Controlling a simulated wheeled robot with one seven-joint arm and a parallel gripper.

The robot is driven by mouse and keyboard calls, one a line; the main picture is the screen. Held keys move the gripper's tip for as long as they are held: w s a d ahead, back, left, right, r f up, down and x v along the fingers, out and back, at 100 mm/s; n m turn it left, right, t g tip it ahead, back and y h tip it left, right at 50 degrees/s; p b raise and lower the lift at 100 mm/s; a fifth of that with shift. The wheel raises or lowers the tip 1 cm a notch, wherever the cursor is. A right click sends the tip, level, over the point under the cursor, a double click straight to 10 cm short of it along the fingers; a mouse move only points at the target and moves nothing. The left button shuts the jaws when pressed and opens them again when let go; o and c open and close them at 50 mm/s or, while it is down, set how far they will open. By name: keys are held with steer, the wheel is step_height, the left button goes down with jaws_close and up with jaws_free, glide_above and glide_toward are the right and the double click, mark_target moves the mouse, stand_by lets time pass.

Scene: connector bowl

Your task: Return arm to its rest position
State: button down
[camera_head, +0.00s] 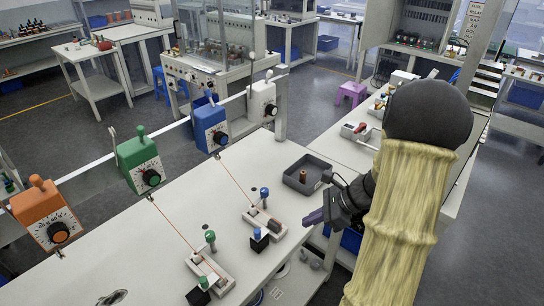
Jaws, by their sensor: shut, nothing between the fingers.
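My gripper (313,217) is dark and extends to the left from my arm, near the right edge of the white worktable (160,262). It is shut and holds nothing. My arm has a pale yellow sleeve and a black rounded joint, and it fills the right side of the view. The arm is bent, with the gripper in front of and below a dark grey bowl-like tray (293,183) that has a brown cylinder (302,176) in it. The exact gap between the gripper and the table is hard to tell.
Orange (45,215), green (139,160), blue (211,127) and white (263,102) dial boxes line the table's back edge. Two small connector blocks (209,272) (265,222) with wires sit on the table. A side bench (345,150) stands behind my arm.

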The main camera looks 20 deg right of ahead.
steer(key=shift+a, duration=0.1)
steer(key=s+a+r+n+h, duration=0.1)
steer(key=s+a+n+h, duration=0.1)
steer(key=n, duration=0.5)
steer(key=s+a+r+n+h, duration=0.1)
steer(key=s+a+n+h, duration=0.2)
steer(key=a+n, duration=0.2)
steer(key=s+a+r+n+g+h, duration=0.1)
steer(key=s+a+n+h, duration=0.1)
steer(key=n, duration=0.8)
steer(key=shift+s+a+n+h, duration=0.2)
steer(key=shift+a+n+h, duration=0.2)
steer(key=shift+a+h, duration=0.3)
